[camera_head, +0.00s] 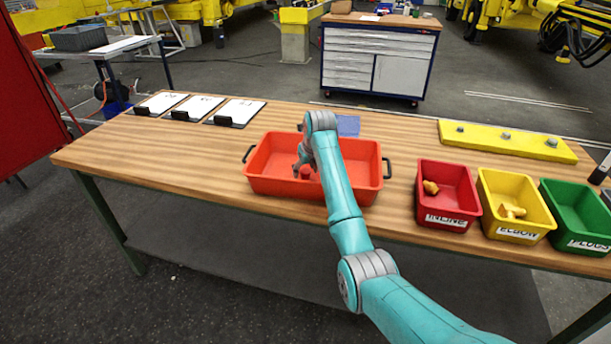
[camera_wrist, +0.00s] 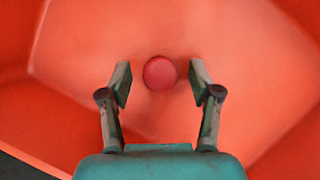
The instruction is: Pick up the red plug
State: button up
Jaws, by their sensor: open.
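The red plug (camera_wrist: 160,73) shows as a round red disc on the floor of the orange-red tray (camera_wrist: 80,45) in the wrist view. In the head view the red plug (camera_head: 306,172) is small and partly hidden by my gripper. The tray (camera_head: 270,185) stands on the wooden table. My gripper (camera_wrist: 160,80) is open, with one finger on each side of the plug and visible gaps between. In the head view my gripper (camera_head: 299,166) is down inside the tray. I cannot tell how high the fingertips are above the tray floor.
The tray has raised walls and black handles. Red (camera_head: 447,187), yellow (camera_head: 512,195) and green (camera_head: 572,207) bins stand to the right, labelled INLINE, ELBOW and PLUGS. A yellow plate (camera_head: 500,138) lies behind them. Clipboards (camera_head: 195,107) lie at the left back.

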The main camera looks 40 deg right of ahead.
jog(key=shift+w+f, duration=0.2)
jog(key=shift+f, duration=0.35)
jog(key=c, duration=0.9)
jog(key=shift+r, duration=0.1)
jog(key=shift+c, duration=0.2)
